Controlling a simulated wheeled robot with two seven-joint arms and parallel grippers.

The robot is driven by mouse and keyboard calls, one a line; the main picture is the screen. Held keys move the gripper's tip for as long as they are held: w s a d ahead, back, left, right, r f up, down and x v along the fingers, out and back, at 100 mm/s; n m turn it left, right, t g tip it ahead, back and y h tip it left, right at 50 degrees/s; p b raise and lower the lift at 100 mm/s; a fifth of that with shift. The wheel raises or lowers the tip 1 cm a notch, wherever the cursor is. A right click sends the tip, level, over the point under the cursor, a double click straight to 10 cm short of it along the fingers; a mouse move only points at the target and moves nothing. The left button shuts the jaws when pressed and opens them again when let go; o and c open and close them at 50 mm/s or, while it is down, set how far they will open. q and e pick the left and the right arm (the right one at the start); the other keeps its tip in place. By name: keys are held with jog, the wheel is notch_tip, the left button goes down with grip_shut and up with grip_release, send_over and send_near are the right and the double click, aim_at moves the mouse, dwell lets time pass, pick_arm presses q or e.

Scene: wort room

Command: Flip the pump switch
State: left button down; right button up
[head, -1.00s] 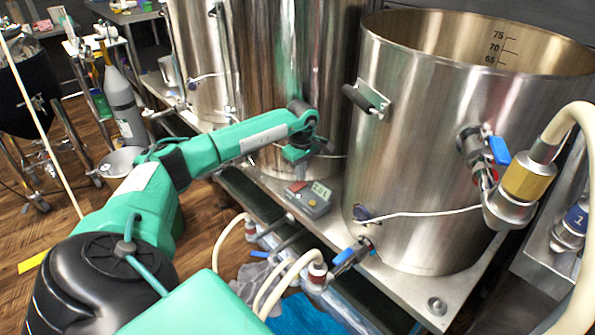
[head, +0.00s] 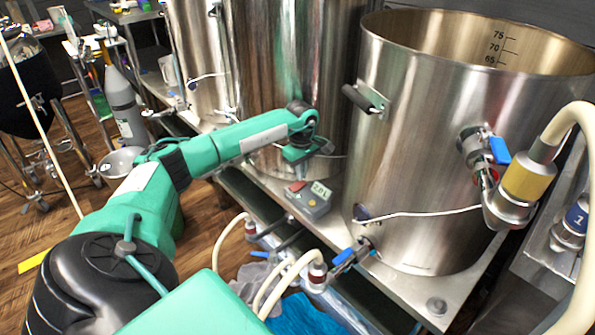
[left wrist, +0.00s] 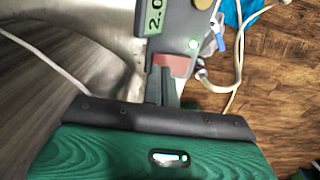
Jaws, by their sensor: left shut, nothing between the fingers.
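The pump control box (head: 311,200) is a small grey box with a green label reading about "2.0" and a red switch (head: 297,187). It sits on the steel stand between two large kettles. In the left wrist view the box (left wrist: 185,25) is ahead of the fingers, with the red switch (left wrist: 173,65) at its near end. My left gripper (left wrist: 163,78) is shut and empty, its tips right at the switch; I cannot tell whether they touch. In the head view its green hand is above and behind the box, with the fingertips not clear. My right gripper is not in view.
A large steel kettle (head: 440,160) stands right of the box, another (head: 275,70) behind my arm. Valves with blue handles (head: 345,256) and pale hoses (head: 275,280) are at the stand's front edge. A thin pale cable (head: 430,213) crosses the right kettle.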

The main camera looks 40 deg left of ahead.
pick_arm(q)
jog(key=shift+f, duration=0.3)
jog(key=shift+f+b, duration=0.5)
jog(key=shift+f, duration=0.2)
jog(key=shift+r+p, duration=2.3)
jog(key=shift+r, duration=0.85)
jog(key=shift+f, duration=0.1)
